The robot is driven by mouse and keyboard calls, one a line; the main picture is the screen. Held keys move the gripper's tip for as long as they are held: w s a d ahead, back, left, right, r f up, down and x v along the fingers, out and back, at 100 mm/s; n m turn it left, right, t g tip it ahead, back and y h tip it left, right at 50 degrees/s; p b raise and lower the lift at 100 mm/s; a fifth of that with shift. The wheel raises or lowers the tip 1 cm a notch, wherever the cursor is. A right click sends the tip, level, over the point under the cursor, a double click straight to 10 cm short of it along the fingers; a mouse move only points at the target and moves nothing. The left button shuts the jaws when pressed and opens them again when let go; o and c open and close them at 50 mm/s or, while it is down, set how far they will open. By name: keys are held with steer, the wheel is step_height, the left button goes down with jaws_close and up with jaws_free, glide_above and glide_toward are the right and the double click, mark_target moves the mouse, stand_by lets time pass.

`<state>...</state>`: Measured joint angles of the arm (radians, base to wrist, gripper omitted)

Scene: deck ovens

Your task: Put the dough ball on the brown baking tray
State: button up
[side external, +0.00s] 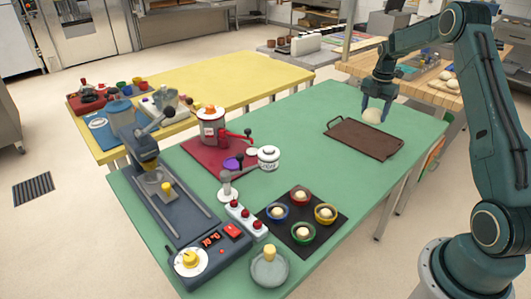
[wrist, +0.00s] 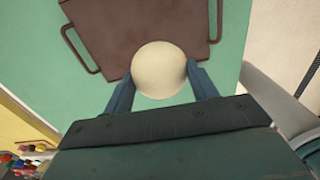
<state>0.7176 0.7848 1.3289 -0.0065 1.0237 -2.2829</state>
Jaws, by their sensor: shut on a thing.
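The dough ball (side external: 372,116) is pale and round. My gripper (side external: 375,112) is shut on it, with one finger on each side; the ball fills the space between the fingertips in the wrist view (wrist: 160,70). The brown baking tray (side external: 365,140) lies flat on the green table, with a handle at each end. In the side external view the ball appears at the tray's far edge. In the wrist view it overlaps part of the tray (wrist: 118,45). I cannot tell its exact height, or whether it touches the tray.
The green table (side external: 310,135) is clear around the tray. Toward the near left are a black mat (side external: 283,228) with several coloured bowls, a white jar (side external: 268,158) and a dark machine with a dial (side external: 188,260). A wooden table (side external: 420,95) with more dough stands behind.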

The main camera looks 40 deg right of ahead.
mark_target(375, 110)
step_height(375, 110, down, 5)
steer(key=shift+r, duration=0.1)
steer(key=shift+f, duration=2.15)
steer(key=shift+f, duration=0.1)
steer(key=o, duration=0.9)
steer(key=shift+o, duration=0.2)
step_height(375, 110, up, 12)
steer(key=shift+r, duration=0.15)
